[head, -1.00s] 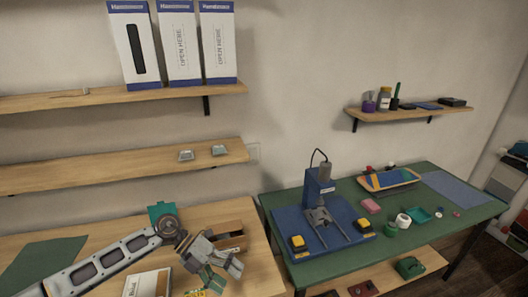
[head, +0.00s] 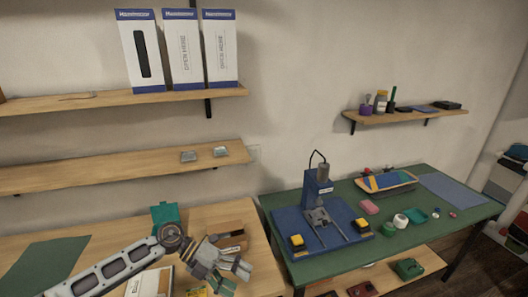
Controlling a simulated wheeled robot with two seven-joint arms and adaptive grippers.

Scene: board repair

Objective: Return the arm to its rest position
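My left arm comes in from the lower left over the wooden table (head: 110,250). Its gripper (head: 236,277) hangs above the right part of this table, in front of a brown open box (head: 235,222). The fingers look spread apart, with nothing clearly seen between them, though the tips are small and overlap the things behind. My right arm and gripper are not in view.
A teal box (head: 165,212), a white-labelled box (head: 150,284) and a green mat (head: 45,263) lie near my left arm. The green bench (head: 345,262) at right bears a blue press (head: 318,187). Wall shelves (head: 120,173) hang above the wooden table.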

